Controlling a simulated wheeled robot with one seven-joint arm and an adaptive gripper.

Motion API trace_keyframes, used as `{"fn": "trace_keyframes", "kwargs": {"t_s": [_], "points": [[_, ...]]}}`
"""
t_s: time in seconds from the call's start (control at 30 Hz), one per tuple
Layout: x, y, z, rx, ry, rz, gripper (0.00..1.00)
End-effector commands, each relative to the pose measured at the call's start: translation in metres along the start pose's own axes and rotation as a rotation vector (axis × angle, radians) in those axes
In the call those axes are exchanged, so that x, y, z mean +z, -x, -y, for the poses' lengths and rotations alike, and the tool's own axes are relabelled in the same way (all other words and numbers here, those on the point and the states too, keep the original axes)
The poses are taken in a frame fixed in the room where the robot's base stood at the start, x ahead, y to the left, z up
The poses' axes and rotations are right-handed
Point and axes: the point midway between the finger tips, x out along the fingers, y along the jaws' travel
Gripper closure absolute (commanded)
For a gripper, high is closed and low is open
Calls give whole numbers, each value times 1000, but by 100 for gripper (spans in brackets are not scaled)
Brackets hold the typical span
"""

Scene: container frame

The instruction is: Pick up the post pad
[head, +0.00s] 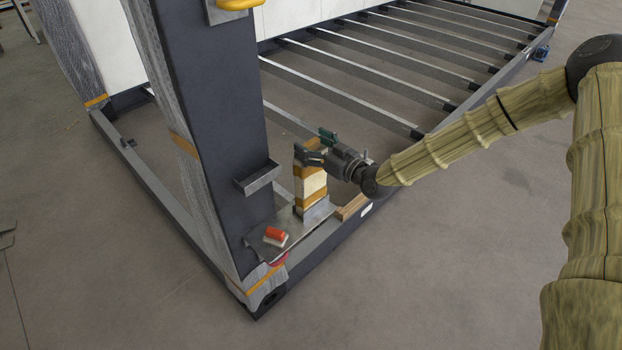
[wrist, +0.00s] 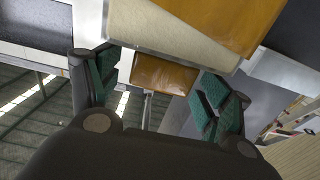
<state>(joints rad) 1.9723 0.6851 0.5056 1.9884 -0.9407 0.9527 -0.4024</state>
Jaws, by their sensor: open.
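The post pad (head: 312,184) is a cream block with orange bands, standing upright on a metal plate at the frame's near corner. My gripper (head: 314,147) is open at the upper end of the pad, with its fingers on either side of it. In the wrist view, the cream and orange pad (wrist: 180,40) fills the upper middle. A smaller orange part (wrist: 164,75) shows between the teal finger pads of my gripper (wrist: 157,82). Whether the fingers touch the pad is not clear.
A dark upright post (head: 212,125) stands just left of the pad, with a small bracket (head: 257,177). A red-orange and white block (head: 275,236) lies on the metal plate (head: 290,226). A wooden piece (head: 351,207) lies to the right. Crossbars (head: 345,97) run behind.

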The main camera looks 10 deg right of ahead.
Motion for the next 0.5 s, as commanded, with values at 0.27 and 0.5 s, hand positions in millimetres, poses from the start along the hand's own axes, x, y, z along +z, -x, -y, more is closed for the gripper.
{"fn": "trace_keyframes", "kwargs": {"t_s": [0.27,0.5], "points": [[1,-6,0,0,-1,1,21],[1,-6,0,0,0,1,52]]}}
